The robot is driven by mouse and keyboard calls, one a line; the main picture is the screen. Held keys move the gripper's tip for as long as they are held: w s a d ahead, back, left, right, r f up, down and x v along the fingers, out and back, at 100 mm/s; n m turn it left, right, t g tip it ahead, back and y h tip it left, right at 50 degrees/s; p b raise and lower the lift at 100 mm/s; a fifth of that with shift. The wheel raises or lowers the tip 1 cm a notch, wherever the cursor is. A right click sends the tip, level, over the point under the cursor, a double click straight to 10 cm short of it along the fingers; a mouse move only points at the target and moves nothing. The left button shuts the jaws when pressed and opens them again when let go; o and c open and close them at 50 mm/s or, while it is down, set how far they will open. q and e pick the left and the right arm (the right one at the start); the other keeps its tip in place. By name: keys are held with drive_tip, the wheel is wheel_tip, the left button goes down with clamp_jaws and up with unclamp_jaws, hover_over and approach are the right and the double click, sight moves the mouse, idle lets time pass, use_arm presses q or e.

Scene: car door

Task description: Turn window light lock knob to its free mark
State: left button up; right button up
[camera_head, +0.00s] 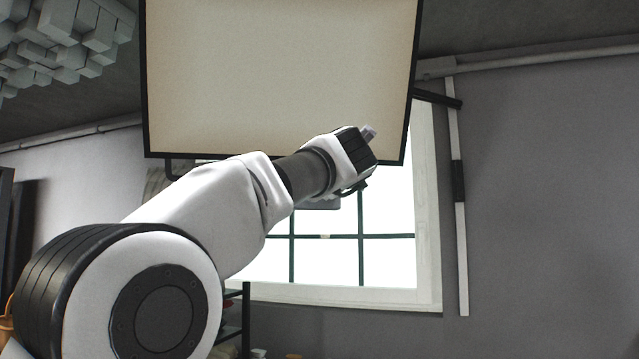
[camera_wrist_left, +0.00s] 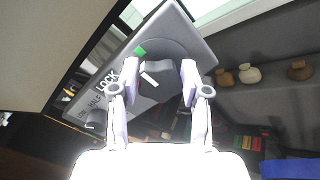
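In the left wrist view, a dark grey knob (camera_wrist_left: 160,80) with a white pointer line sits on a grey plate (camera_wrist_left: 190,42). The line slants toward the upper left. A green mark (camera_wrist_left: 140,51) is on the plate above the knob, and printed words including LOCK (camera_wrist_left: 106,82) and HALF run along the plate's left side. My left gripper (camera_wrist_left: 160,84) is open, with one finger on each side of the knob; I cannot tell whether they touch it. My right gripper is not in view.
A large beige light panel (camera_head: 280,75) with a black frame stands behind my left arm. A bright window (camera_head: 385,260) is behind it. Several small pots (camera_wrist_left: 249,73) stand on a shelf in the wrist view. The grey wall at the right is mostly clear.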

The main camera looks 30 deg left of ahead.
use_arm(q)
drive_tip(key=shift+a+n, duration=0.1)
drive_tip(key=shift+n, duration=0.2)
drive_tip(key=n, duration=0.3)
drive_tip(key=shift+f+n+b, duration=0.1)
drive_tip(key=shift+n+b, duration=0.2)
drive_tip(key=n+b, duration=0.1)
drive_tip(key=n, duration=0.3)
drive_tip(key=shift+s+a+n, duration=0.1)
drive_tip(key=shift+a+n, duration=0.05)
drive_tip(key=shift+n, duration=0.15)
drive_tip(key=n+b, duration=0.1)
drive_tip(key=n, duration=0.4)
drive_tip(key=shift+s+a+n+b, duration=0.1)
drive_tip(key=shift+n+b, duration=0.4)
drive_tip(key=shift+n, duration=1.6)
